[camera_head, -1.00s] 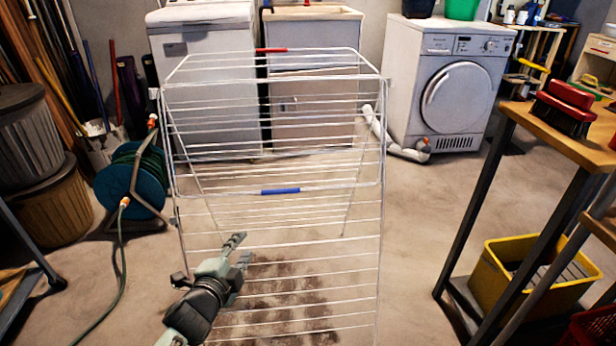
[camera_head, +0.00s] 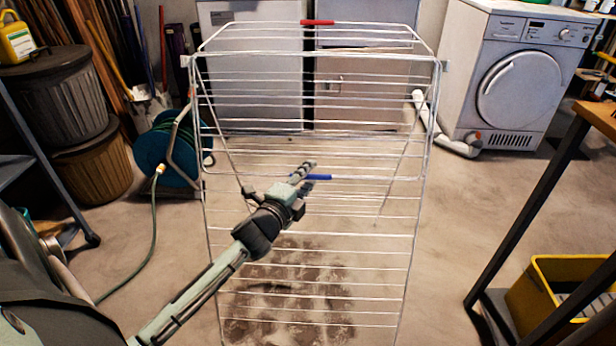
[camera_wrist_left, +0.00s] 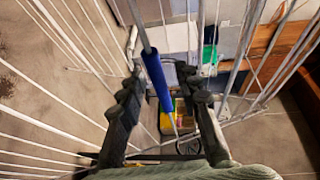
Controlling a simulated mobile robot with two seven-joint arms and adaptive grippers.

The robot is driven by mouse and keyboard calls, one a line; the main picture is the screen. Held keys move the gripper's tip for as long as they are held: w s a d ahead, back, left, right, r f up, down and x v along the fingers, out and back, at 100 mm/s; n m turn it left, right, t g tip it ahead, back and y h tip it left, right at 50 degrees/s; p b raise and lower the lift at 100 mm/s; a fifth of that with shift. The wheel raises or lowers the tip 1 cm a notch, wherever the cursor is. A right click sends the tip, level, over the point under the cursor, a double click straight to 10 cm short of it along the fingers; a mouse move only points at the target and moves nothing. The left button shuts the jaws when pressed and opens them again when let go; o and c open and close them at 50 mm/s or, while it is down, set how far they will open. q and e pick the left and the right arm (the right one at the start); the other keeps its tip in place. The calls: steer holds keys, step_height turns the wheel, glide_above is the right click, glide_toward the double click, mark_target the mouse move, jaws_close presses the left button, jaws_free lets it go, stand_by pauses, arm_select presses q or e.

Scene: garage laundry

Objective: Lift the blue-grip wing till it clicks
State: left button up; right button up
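The white wire drying rack (camera_head: 320,232) stands in front of me. A red grip (camera_head: 318,22) is on the far top bar. My left gripper (camera_head: 305,174) is at the blue grip and overlaps its left end in the head view. In the left wrist view the fingers of my left gripper (camera_wrist_left: 162,82) are spread apart, with the blue grip (camera_wrist_left: 157,80) showing between them. I see no finger clearly closed on it. My right gripper is not in view.
A dryer (camera_head: 520,80) stands at the back right, with a pale hose by its foot. A green hose reel (camera_head: 165,150) is left of the rack. A workbench (camera_head: 598,117) and a yellow bucket (camera_head: 548,300) are at the right. Floor between rack and bench is clear.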

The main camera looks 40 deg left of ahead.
arm_select(q)
jaws_close()
stand_by(0.6)
